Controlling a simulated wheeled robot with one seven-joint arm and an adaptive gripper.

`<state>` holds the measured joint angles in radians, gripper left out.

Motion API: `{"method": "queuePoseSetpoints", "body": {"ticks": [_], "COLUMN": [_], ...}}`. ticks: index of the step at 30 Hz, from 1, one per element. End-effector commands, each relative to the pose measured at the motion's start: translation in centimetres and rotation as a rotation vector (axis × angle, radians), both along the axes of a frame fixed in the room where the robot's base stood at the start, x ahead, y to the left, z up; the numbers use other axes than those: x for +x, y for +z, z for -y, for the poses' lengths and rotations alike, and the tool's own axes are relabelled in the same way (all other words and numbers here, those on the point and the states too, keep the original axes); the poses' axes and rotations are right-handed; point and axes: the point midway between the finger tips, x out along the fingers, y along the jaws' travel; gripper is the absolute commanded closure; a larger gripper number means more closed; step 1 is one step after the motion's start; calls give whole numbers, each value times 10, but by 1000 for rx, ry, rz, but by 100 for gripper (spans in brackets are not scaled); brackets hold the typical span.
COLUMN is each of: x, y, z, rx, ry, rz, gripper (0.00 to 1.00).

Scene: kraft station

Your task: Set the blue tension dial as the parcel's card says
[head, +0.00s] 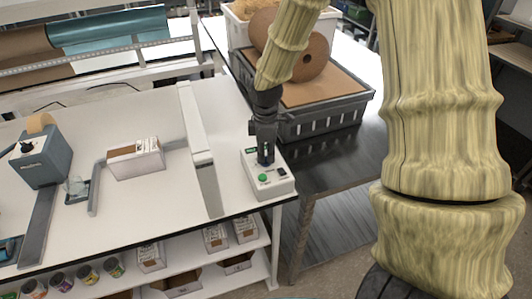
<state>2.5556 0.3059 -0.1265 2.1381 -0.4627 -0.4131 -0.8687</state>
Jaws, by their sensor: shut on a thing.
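My gripper (265,152) points down at the white control box (271,190) near the table's right edge. Its dark fingers are shut at the box's top, on a part that they hide. I cannot tell that part's colour or setting. A green round button (262,178) and a dark switch (282,171) show on the box in front of the fingers. A small green label (250,150) shows behind them. A white and brown parcel (137,162) sits left of the middle of the table. Print shows on it, too small to read. No blue dial is plainly visible.
A grey-blue tape dispenser (43,160) with a black knob stands at the left. A grey raised bar (198,135) crosses the table left of the control box. A dark grey crate (318,122) with a kraft roll (313,58) stands behind right. Boxes and cans fill the lower shelf.

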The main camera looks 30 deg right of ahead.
Motion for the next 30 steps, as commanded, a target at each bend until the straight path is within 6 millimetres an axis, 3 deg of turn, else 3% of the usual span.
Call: {"method": "queuePoseSetpoints", "body": {"ticks": [30], "x": [2], "y": [2], "z": [1], "rx": [-1], "ry": [-935], "rz": [5], "gripper": [100]}}
